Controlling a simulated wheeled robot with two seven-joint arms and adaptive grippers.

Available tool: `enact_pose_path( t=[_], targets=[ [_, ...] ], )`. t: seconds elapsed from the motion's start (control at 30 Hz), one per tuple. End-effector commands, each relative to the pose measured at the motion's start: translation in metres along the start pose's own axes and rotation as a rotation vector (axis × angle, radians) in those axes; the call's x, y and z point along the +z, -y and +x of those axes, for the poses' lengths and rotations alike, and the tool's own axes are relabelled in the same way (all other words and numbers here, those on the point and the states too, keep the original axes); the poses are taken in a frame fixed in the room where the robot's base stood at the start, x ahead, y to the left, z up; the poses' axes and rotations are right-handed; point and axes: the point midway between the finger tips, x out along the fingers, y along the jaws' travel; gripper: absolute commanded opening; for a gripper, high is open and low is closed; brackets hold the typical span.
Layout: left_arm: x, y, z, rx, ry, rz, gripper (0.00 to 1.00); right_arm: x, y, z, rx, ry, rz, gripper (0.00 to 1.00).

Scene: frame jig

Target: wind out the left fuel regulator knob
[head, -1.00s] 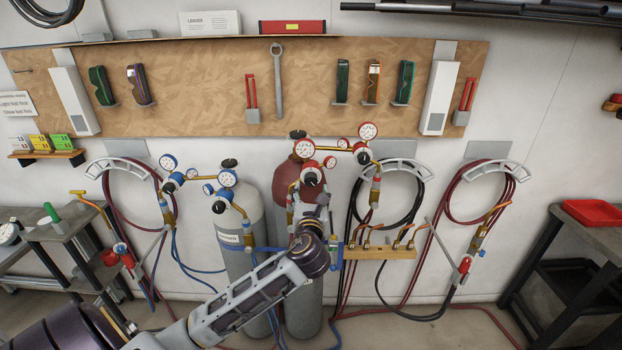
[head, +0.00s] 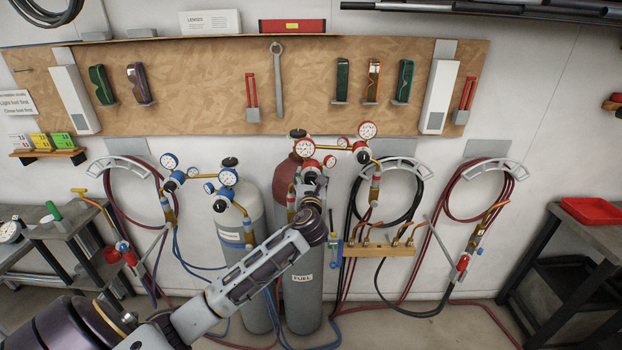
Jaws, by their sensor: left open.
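The fuel cylinder (head: 302,290) stands at centre, grey with a dark red top and a FUEL label. The left fuel regulator (head: 309,164), with red and white parts and red-rimmed gauges, sits in front of the cylinder's top. My left gripper (head: 312,177) is open, directly in front of the regulator's lower face. It covers most of the knob there, so I cannot tell whether the fingers touch it. My left forearm rises from the lower left and hides part of the cylinder. My right gripper is not in view.
A second fuel regulator (head: 362,152) is close on the right. A grey cylinder (head: 240,280) with blue regulators stands at left. A wooden torch rack (head: 380,249) and hoses hang to the right of my wrist.

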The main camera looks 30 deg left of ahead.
Motion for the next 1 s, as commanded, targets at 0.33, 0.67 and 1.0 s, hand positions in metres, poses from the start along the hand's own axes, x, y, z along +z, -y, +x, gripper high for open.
enact_pose_path(
  t=[0.33, 0.67, 1.0],
  targets=[
    [-0.0001, 0.0000, 0.0000, 0.000, 0.000, 0.000, 0.44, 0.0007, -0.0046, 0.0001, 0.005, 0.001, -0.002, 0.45],
    [0.0000, 0.0000, -0.0001, 0.000, 0.000, 0.000, 0.12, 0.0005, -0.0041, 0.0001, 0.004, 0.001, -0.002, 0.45],
    [0.0001, 0.0000, -0.0002, 0.000, 0.000, -0.049, 0.12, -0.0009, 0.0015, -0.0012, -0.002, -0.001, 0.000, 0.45]
  ],
)
